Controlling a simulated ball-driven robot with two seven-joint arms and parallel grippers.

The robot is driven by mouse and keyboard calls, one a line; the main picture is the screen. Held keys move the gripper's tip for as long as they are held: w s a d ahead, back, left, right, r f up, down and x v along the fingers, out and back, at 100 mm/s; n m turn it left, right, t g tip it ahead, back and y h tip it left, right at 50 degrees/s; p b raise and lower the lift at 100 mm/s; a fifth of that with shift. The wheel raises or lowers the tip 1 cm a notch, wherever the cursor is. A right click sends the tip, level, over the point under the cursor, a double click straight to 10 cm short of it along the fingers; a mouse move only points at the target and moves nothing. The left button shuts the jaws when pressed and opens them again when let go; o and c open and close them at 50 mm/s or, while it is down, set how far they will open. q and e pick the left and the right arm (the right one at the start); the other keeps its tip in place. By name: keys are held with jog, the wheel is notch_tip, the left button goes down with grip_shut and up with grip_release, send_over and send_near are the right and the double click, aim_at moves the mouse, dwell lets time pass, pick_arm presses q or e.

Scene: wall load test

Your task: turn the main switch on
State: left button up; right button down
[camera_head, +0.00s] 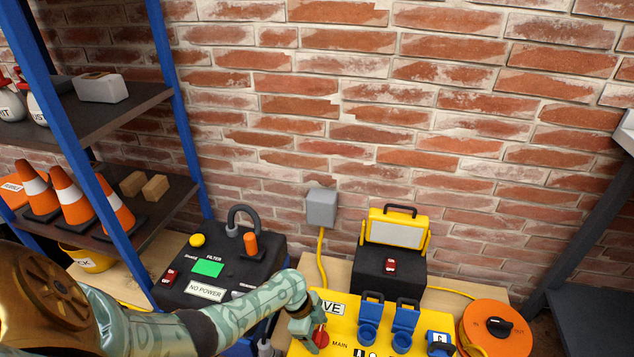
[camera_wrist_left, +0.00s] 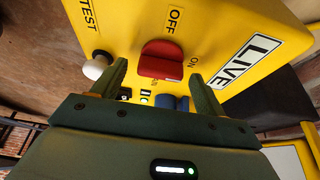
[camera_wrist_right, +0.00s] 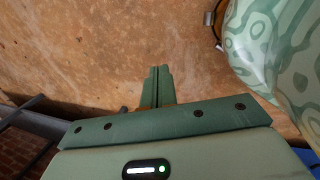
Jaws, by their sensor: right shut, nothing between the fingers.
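The yellow distribution box (camera_head: 340,322) stands on the bench, with a LIVE plate (camera_wrist_left: 248,62) on its face. Its red main switch (camera_wrist_left: 162,58) has OFF and ON lettering beside it; I cannot tell for sure which its handle points to. In the head view the switch (camera_head: 321,339) is partly covered by my left gripper (camera_head: 308,332). In the left wrist view my left gripper (camera_wrist_left: 158,80) is open, its fingers on either side of the switch, with no clear contact. My right gripper (camera_wrist_right: 160,72) is shut and empty, away from the box, over a brown surface.
Blue socket covers (camera_head: 371,308) sit right of the switch. An orange cable reel (camera_head: 497,330) is at the far right. A black filter unit (camera_head: 232,262) reading NO POWER is left; a yellow work lamp (camera_head: 396,232) stands behind. A white knob (camera_wrist_left: 97,66) sits near the TEST lettering.

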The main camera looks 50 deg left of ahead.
aim_at(320, 333)
pick_arm(q)
jog(key=shift+r, duration=0.15)
pick_arm(e)
jog(key=shift+r, duration=0.1)
pick_arm(q)
jog(key=p+v, duration=0.2)
jog(key=v, duration=0.1)
jog(key=shift+w+r, duration=0.1)
jog(key=shift+r, duration=0.1)
jog(key=p+v, duration=0.8)
jog(key=v, duration=0.4)
jog(key=shift+s+a+r, duration=0.25)
jog(key=shift+s, duration=0.05)
pick_arm(e)
jog(key=s+f+m+g+y, duration=0.1)
jog(key=s+f, duration=0.4)
jog(key=s, duration=0.7)
jog(key=s+f+m+g+y, duration=0.1)
jog(key=s+f, duration=0.4)
jog(key=s, duration=0.8)
jog(key=shift+f+m+g, duration=0.2)
jog(key=shift+m+g, duration=0.4)
